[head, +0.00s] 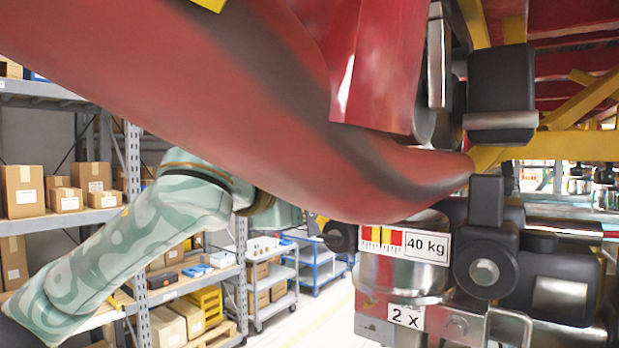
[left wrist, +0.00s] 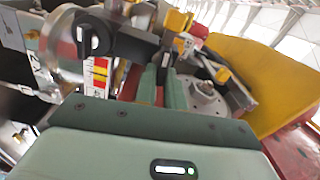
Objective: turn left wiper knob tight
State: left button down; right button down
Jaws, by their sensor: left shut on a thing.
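My left gripper (left wrist: 163,88) shows in the left wrist view, its two green fingers close together and shut on a small dark part at their tips, at the place of the left wiper knob. The fingers hide most of that part, so its angle and tightness cannot be told. In the head view my left arm comes in from the left and passes behind the red body (head: 250,110), which hides the gripper there. My right gripper is in neither view.
A round black fitting (head: 485,270) and a metal cylinder (head: 400,278) sit close to the work place, by a 40 kg label (head: 427,245). A yellow panel (left wrist: 265,80) is right of the fingers in the wrist view. Shelves with boxes (head: 25,190) stand at left.

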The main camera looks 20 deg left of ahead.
pick_arm(q)
jog(key=shift+m, duration=0.8)
jog(key=c, duration=1.5)
grip_release()
jog(key=shift+w+f, duration=0.1)
jog(key=v, duration=1.6)
